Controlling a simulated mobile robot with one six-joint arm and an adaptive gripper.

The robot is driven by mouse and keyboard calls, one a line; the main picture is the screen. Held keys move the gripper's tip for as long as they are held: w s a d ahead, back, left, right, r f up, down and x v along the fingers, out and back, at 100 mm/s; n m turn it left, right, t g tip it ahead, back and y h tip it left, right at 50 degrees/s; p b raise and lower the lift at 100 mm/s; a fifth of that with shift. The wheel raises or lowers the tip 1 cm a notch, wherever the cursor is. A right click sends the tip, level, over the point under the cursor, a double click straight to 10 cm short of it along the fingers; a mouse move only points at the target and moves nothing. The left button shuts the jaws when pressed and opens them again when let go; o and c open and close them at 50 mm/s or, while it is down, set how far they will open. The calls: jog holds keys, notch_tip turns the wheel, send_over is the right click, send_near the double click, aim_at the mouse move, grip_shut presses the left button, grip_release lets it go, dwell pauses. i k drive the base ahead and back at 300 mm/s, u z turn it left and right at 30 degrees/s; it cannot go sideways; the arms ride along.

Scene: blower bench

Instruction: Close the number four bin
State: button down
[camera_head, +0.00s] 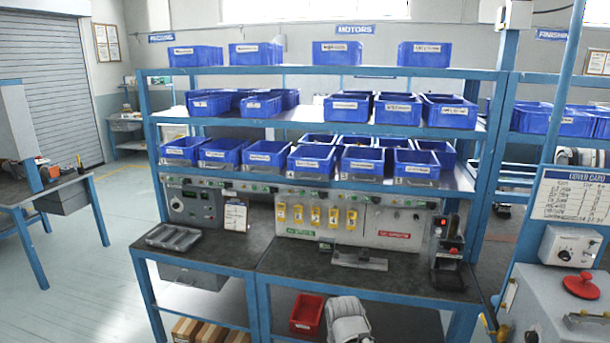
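Blue open-topped bins with white labels stand in rows on the rack. The lowest row, from a left bin (181,151) to a right bin (416,166), sits just above the bench. Greyish, see-through fronts show low on several of these bins. Several yellow units (316,217) hang in a row on a pale panel (381,236) under the shelf. Their markings are also unreadable, and I cannot tell whether any is open.
The dark bench top holds a grey tray (173,237), a metal plate (360,259) and a device with a red part (453,251). A red bin (307,314) sits below. A grey machine with a red knob (582,285) stands at right. Floor (80,285) is clear at left.

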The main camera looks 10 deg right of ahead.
aim_at(306, 162)
jog(key=u, duration=0.2)
jog(key=i, duration=1.2)
jog(key=u, duration=0.75)
